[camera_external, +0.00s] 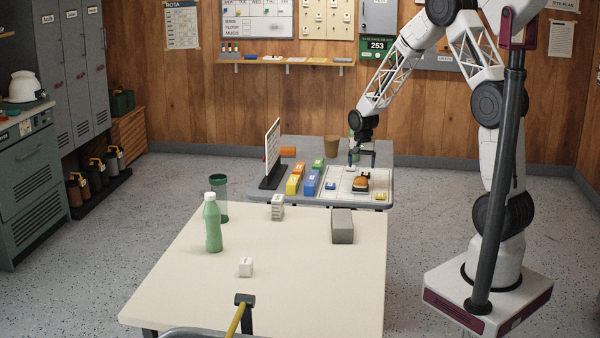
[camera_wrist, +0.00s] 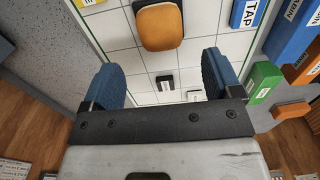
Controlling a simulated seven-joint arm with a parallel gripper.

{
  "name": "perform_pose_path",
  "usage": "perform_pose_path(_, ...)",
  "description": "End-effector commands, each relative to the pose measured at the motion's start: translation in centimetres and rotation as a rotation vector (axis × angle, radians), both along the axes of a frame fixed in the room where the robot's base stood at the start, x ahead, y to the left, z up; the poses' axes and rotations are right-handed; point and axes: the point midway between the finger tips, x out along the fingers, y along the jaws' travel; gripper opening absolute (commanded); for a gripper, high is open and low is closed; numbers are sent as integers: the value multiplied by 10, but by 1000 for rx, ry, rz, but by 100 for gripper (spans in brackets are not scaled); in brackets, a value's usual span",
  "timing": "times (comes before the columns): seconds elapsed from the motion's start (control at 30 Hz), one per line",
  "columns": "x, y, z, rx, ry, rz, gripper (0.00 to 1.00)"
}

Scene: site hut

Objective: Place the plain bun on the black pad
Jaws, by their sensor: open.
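The plain bun (camera_external: 361,181) is a rounded orange-brown piece on the white gridded board. In the wrist view the bun (camera_wrist: 159,25) is at the top centre. It lies on the black pad (camera_wrist: 163,49), whose dark rim shows around its edge. My gripper (camera_external: 361,160) is above the far part of the board, behind the bun and apart from it. In the wrist view the blue fingers of my gripper (camera_wrist: 162,78) are spread wide with nothing between them, and the bun lies beyond their tips.
A small black tile (camera_wrist: 165,83) and a white tile (camera_wrist: 195,95) lie below the fingers. Blue blocks (camera_external: 310,184), yellow blocks (camera_external: 293,184) and green blocks (camera_external: 318,164) stand left of the board (camera_external: 381,178). A brown cup (camera_external: 331,144) and an upright white panel (camera_external: 272,150) are nearby.

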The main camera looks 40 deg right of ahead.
Motion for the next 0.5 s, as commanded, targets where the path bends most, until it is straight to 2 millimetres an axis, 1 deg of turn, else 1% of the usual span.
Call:
perform_pose_path(0.03,0,0,9,0,-3,0,84)
perform_pose_path(0.2,0,0,29,0,-1,0,84)
perform_pose_path(0.33,0,0,39,0,-1,0,84)
perform_pose_path(0.5,0,0,44,0,0,0,84)
